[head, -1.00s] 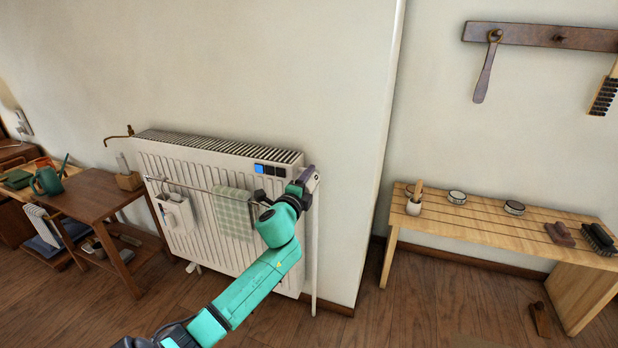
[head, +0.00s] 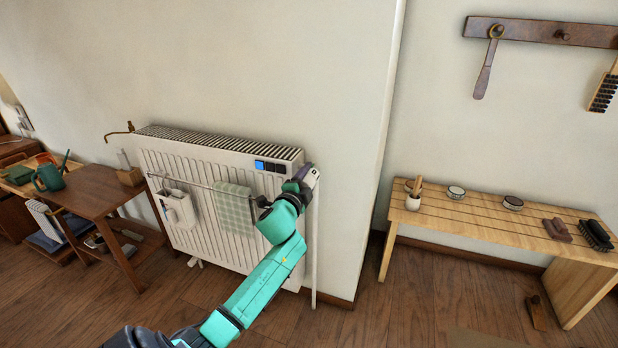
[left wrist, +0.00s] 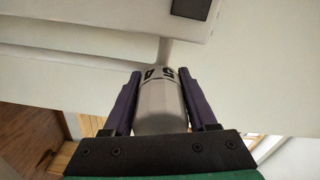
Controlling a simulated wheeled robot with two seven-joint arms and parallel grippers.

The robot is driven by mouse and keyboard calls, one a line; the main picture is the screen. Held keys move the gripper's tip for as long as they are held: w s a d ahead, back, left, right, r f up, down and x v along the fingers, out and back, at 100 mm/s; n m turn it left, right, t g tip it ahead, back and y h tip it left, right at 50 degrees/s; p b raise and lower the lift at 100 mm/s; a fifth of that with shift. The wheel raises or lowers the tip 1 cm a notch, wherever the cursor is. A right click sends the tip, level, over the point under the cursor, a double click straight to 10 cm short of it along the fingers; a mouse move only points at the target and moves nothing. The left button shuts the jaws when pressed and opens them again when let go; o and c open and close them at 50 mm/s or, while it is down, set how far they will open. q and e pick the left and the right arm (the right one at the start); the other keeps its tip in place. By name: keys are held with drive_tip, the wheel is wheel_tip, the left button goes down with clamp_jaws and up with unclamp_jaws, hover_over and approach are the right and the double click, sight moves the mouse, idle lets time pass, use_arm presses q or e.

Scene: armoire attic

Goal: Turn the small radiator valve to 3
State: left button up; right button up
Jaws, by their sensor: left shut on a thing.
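The small radiator valve (left wrist: 160,105) is a grey cylinder with dark numerals near its far rim in the left wrist view. A 5 and part of another numeral show upside down or turned; the mark it points to is not clear. My left gripper (left wrist: 158,92) has its two purple fingers on either side of the valve, shut on it. In the head view my left gripper (head: 307,176) is at the right top end of the white radiator (head: 217,260), largely covering the valve. My right gripper is in neither view.
A checked cloth (head: 233,210) and a white holder (head: 177,208) hang on the radiator's rail. A brown side table (head: 98,200) stands left. A slatted bench (head: 465,220) with brushes and tins stands right. Floor between radiator and bench is clear.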

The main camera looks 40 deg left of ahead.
use_arm(q)
drive_tip(key=o, duration=1.4)
drive_tip(key=shift+a+f, duration=0.1)
drive_tip(key=shift+c, duration=0.2)
drive_tip(key=shift+s, duration=0.1)
drive_tip(key=shift+s+d, duration=0.2)
drive_tip(key=shift+s, duration=0.05)
drive_tip(key=p+v, duration=0.1)
drive_tip(key=v, duration=1.3)
drive_tip(key=shift+p, duration=0.35)
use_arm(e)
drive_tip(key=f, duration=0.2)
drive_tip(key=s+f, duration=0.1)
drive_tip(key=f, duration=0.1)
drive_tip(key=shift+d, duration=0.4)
